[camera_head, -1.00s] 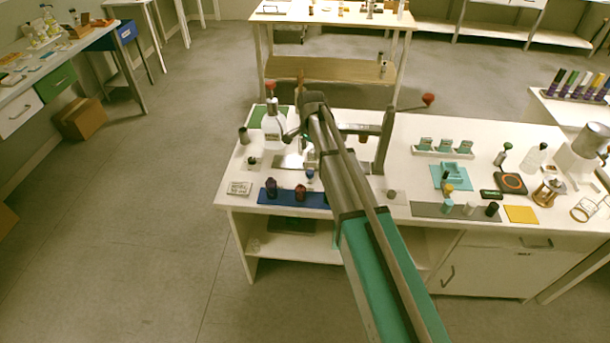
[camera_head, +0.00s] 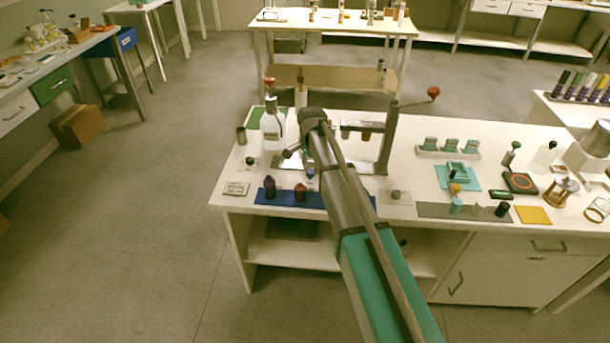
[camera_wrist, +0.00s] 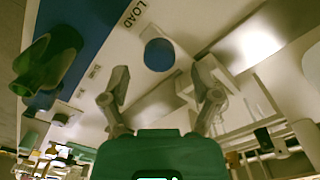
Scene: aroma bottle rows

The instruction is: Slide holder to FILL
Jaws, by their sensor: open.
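My gripper (camera_wrist: 161,95) is open and empty in the wrist view, its two fingers spread apart. A round blue piece (camera_wrist: 159,54) lies just beyond the fingertips, between them, beside the printed word LOAD (camera_wrist: 134,13) on a pale surface. I cannot tell whether this piece is the holder or something in it. In the head view a small blue object (camera_head: 310,172) shows just left of my arm, at a bench station with a metal post (camera_head: 387,138). My arm covers part of that station, and no FILL label is readable.
A green bottle (camera_wrist: 48,60) stands close left of the fingers in the wrist view. In the head view, a white bottle (camera_head: 273,133) stands left of my arm. A red-knobbed lever (camera_head: 433,93) sticks out right.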

